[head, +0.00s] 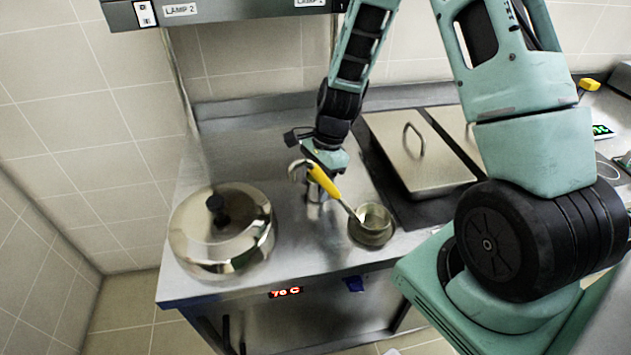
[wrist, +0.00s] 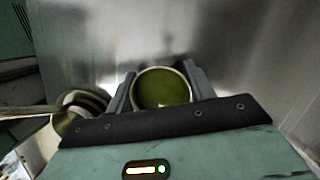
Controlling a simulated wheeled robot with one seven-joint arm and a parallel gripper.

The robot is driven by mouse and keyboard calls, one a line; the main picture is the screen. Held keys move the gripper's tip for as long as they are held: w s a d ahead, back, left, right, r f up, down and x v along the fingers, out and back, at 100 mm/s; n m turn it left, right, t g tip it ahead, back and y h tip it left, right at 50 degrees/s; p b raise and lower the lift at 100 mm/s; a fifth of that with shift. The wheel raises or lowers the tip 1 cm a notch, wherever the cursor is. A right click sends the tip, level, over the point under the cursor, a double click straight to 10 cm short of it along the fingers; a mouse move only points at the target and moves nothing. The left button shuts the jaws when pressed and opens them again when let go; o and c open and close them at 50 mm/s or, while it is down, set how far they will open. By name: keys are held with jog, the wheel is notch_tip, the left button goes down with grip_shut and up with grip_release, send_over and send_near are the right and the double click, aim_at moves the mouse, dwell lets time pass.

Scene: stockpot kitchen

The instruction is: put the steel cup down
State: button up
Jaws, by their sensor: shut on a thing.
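My gripper (head: 322,172) is over the steel counter, between the large lidded pot and a small round pot. In the wrist view its two fingers (wrist: 161,84) are closed on either side of the steel cup (wrist: 161,72), which holds a dark green content. In the head view the steel cup (head: 314,193) shows only partly, behind a yellow ladle handle. It looks upright and close to the counter; I cannot tell whether its base touches.
The small round pot (head: 371,232) holds the ladle (head: 322,180), whose handle leans toward my gripper. The lidded pot (head: 222,240) stands left. Covered pans (head: 415,150) sit at the back right. The steel counter (head: 290,265) is bare in front of the cup.

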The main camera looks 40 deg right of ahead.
jog(key=shift+f, duration=0.1)
jog(key=o, duration=1.2)
jog(key=v, duration=1.2)
jog(key=shift+b, duration=0.4)
jog(key=shift+s, duration=0.1)
